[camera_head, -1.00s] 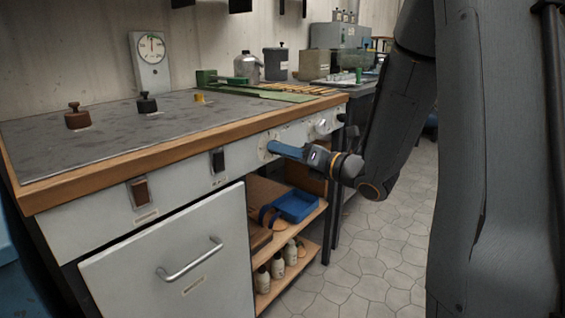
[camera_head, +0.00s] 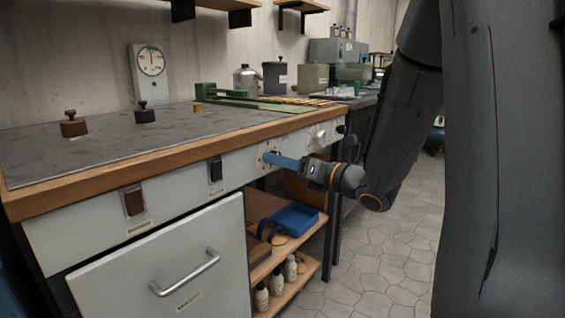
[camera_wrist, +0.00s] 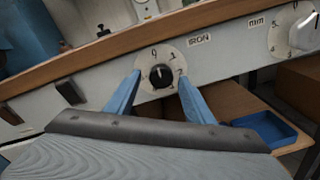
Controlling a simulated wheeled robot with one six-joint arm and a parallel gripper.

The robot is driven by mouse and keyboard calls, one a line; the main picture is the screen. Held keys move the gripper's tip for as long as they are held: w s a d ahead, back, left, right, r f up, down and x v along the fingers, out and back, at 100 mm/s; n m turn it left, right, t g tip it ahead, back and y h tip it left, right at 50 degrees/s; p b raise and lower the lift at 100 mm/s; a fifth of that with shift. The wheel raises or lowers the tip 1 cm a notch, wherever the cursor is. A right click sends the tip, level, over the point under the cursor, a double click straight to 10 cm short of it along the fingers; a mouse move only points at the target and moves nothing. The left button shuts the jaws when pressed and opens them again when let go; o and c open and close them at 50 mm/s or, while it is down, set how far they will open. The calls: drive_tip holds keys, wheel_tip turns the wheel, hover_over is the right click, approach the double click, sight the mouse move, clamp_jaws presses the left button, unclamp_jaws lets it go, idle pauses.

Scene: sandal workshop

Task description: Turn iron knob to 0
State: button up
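In the head view my gripper (camera_head: 266,159) reaches the panel from the right and hides most of the knob.
Two rocker switches, one brown (camera_head: 134,200) and one black (camera_head: 215,169), are on the panel to the left. Below are a drawer front (camera_head: 160,262) and a shelf with a blue tray (camera_head: 295,219).

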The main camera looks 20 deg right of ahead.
drive_tip(key=p+v, duration=0.1)
drive_tip(key=v, duration=0.6)
drive_tip(key=shift+s+d, duration=0.25)
drive_tip(key=shift+s, duration=0.05)
idle(0.4)
